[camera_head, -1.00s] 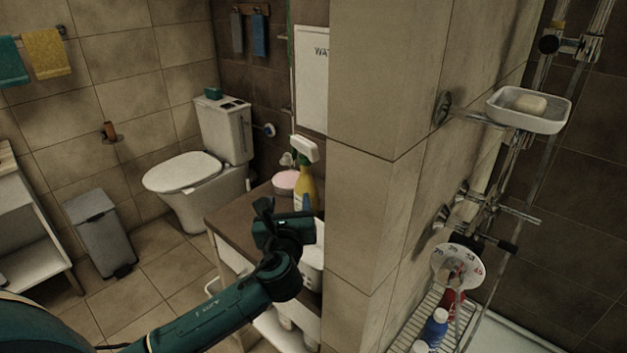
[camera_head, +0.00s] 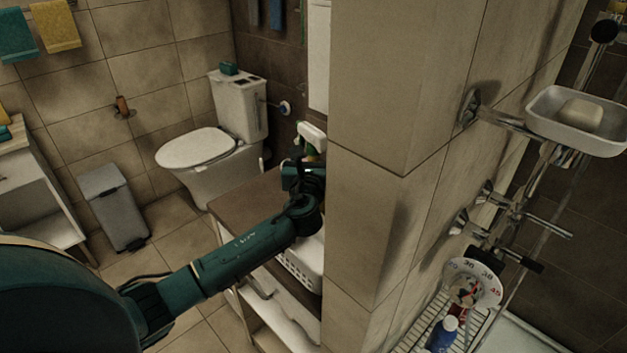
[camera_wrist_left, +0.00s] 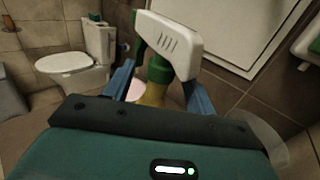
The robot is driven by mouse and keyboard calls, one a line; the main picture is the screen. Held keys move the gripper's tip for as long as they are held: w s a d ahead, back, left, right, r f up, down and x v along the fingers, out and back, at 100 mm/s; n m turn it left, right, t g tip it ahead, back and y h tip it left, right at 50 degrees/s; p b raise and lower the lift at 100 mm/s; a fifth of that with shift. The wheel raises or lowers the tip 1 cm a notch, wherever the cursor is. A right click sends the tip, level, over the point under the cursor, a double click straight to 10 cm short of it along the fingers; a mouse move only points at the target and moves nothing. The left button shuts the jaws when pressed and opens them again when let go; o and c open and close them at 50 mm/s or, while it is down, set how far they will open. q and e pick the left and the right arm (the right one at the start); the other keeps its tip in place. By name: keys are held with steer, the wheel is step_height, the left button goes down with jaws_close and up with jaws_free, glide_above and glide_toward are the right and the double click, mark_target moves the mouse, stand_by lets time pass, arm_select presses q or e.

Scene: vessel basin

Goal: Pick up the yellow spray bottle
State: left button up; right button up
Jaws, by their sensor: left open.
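The yellow spray bottle has a white and green spray head (camera_head: 312,136), which shows just above my left gripper (camera_head: 300,165) in the head view. Its yellow body is mostly hidden there behind the gripper. In the left wrist view the spray bottle (camera_wrist_left: 152,93) stands upright between the two blue fingers of my left gripper (camera_wrist_left: 160,88). The fingers are open, one on each side of the bottle below its spray head. I cannot tell whether either finger touches it. My right gripper is not in view.
A brown-topped cabinet (camera_head: 243,205) holds a white basket (camera_head: 303,262) beside my left arm. A tiled wall corner (camera_head: 365,190) stands close on the right. A toilet (camera_head: 205,150) is behind, and a soap dish (camera_head: 570,125) juts out at right.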

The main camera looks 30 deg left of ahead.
arm_select(q)
steer(key=shift+w, duration=0.15)
jaws_close()
stand_by(0.5)
